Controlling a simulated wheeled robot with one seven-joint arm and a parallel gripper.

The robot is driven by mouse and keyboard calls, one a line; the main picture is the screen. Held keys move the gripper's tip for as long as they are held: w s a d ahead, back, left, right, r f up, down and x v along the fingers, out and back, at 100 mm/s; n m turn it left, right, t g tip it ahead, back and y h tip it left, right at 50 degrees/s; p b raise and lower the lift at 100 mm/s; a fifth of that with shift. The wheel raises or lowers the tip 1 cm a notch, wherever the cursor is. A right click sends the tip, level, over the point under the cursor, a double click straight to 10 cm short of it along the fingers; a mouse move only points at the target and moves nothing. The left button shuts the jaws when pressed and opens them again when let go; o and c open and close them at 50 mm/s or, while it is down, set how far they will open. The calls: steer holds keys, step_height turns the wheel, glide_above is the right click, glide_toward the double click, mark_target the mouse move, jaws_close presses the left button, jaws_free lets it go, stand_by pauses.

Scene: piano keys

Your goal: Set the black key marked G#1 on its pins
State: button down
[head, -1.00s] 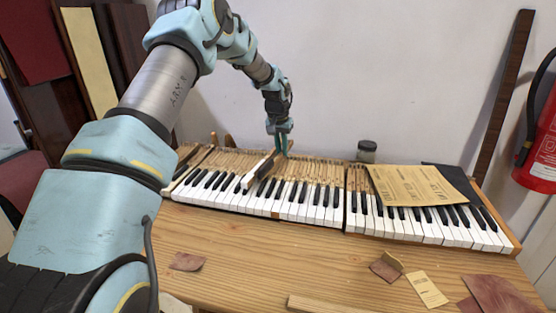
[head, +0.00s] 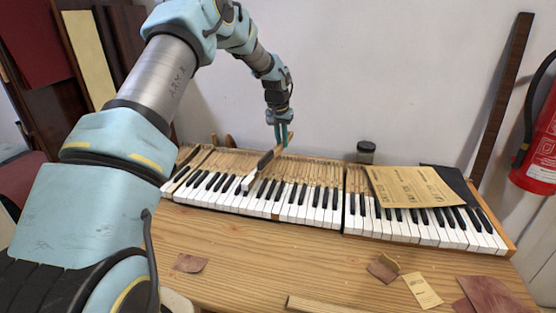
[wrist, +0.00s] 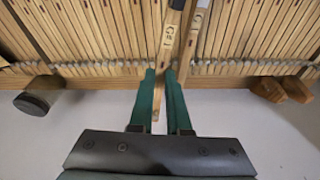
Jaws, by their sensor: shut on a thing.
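The black key marked G#1 is a wooden stick with a black front (head: 265,160). In the head view it is tilted and raised above the keyboard (head: 348,230). My gripper (head: 281,146) is shut on its bare rear wood. In the wrist view the stick (wrist: 169,42) with the G#1 mark passes between my green fingers (wrist: 162,76), its tail end sticking out below them. Another key stick (wrist: 193,42) with a partly visible G mark lies just to its right. A white key front (head: 249,183) stands proud of the row below the black key. The G#1 pins cannot be made out.
A brown paper sheet (head: 415,185) lies on the right-hand keys. A dark jar (head: 366,152) stands behind the keyboard and shows at the left in the wrist view (wrist: 38,95). Scraps lie on the wooden table (head: 230,250). A wall stands close behind.

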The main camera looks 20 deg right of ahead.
steer(key=shift+r+p, duration=1.25)
steer(key=shift+r, duration=1)
